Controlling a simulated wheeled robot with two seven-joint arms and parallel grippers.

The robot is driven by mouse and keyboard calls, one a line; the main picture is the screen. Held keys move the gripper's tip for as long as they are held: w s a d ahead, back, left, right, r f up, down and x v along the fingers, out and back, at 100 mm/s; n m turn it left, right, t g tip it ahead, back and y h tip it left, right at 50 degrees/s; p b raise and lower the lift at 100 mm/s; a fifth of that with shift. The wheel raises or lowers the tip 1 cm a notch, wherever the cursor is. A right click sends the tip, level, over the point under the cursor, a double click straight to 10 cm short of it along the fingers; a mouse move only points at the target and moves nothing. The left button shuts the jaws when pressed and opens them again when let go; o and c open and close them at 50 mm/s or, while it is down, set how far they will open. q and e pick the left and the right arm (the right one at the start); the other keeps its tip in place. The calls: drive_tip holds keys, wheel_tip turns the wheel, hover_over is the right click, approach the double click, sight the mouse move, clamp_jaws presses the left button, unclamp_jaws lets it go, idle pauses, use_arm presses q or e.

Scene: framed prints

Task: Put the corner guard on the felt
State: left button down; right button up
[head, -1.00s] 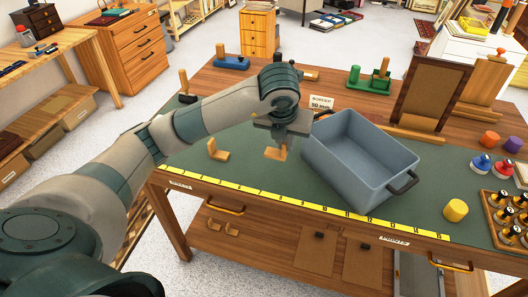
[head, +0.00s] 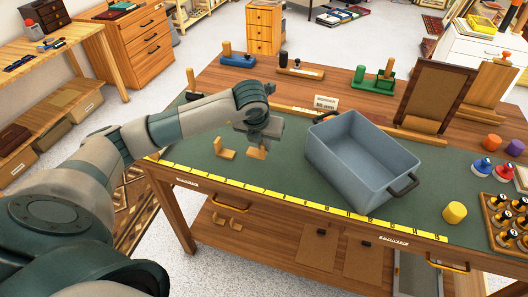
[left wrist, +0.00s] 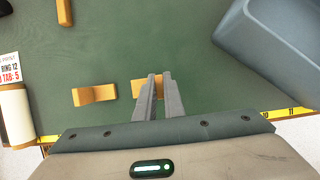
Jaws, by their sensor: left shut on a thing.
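My left gripper (head: 260,145) is shut on a small L-shaped wooden corner guard (head: 257,153), over the front left of the green felt (head: 290,185). In the left wrist view the guard (left wrist: 137,89) shows at the fingertips (left wrist: 158,78), partly hidden by them. I cannot tell whether it touches the felt. A second, similar guard (head: 225,154) stands on the felt just to its left; it also shows in the left wrist view (left wrist: 96,95). My right gripper is not in view.
A grey-blue bin (head: 345,170) stands on the felt to the right of the gripper. A yellow ruler strip (head: 300,201) runs along the front edge. A yellow cylinder (head: 454,212) and a rack of bottles (head: 505,215) are at right. Felt in front of the guards is clear.

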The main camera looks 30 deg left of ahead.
sight(264, 152)
use_arm(q)
wheel_tip(264, 152, down, 3)
drive_tip(key=shift+r+p, duration=0.1)
drive_tip(key=shift+p, duration=0.65)
drive_tip(key=shift+f, duration=0.5)
drive_tip(key=shift+f, duration=0.2)
drive_tip(key=c, duration=1.9)
unclamp_jaws()
drive_tip(key=shift+r, duration=0.1)
drive_tip(key=shift+o, duration=0.2)
drive_tip(key=shift+r, duration=0.1)
